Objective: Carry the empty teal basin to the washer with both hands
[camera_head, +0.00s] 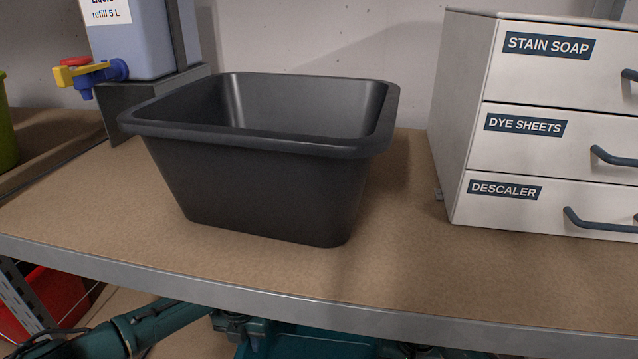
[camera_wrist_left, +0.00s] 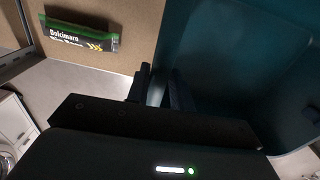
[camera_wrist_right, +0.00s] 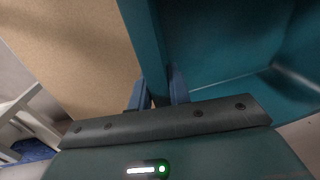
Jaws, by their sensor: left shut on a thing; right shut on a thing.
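The teal basin (camera_head: 305,343) shows only as a strip at the bottom of the head view, below the shelf's front edge; most of it is hidden there. Its inside looks empty where visible in the left wrist view (camera_wrist_left: 240,50) and right wrist view (camera_wrist_right: 225,40). My left gripper (camera_head: 240,326) is shut on one basin wall, with its fingers either side of the rim in its wrist view (camera_wrist_left: 159,76). My right gripper (camera_wrist_right: 158,80) is shut on another part of the rim. A small part of a white appliance (camera_wrist_left: 14,125) shows at the left wrist view's edge; I cannot tell if it is the washer.
A dark grey basin (camera_head: 260,185) stands on the brown shelf (camera_head: 110,215) above. A labelled drawer unit (camera_head: 465,110) is right, a blue dispenser (camera_head: 135,40) left. A red container (camera_head: 55,300) is lower left. A green packet (camera_wrist_left: 80,36) lies on the brown surface.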

